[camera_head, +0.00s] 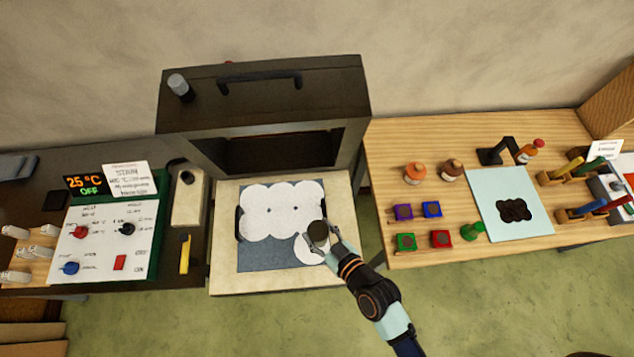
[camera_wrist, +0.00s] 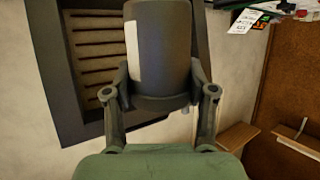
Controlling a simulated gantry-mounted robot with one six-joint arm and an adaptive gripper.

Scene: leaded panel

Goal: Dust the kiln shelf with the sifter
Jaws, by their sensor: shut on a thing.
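The kiln shelf (camera_head: 268,257) is a blue-grey square plate in front of the kiln in the head view. Overlapping round white powder patches (camera_head: 275,208) cover its upper part, and one more white patch lies at the lower right. The lower left strip is bare. My gripper (camera_head: 323,243) is over the lower right of the shelf, shut on the sifter (camera_head: 318,232), a dark round can. In the wrist view the sifter (camera_wrist: 160,45) is a dark cylinder with a pale label strip, between the two fingers. Whether its underside touches the shelf cannot be told.
The kiln (camera_head: 265,115) stands behind the shelf, with a dark opening. A control panel (camera_head: 110,240) reading 25 °C and OFF is at left. A wooden table (camera_head: 400,150) at right holds bottles, coloured pots, a pale sheet (camera_head: 510,235) and tools.

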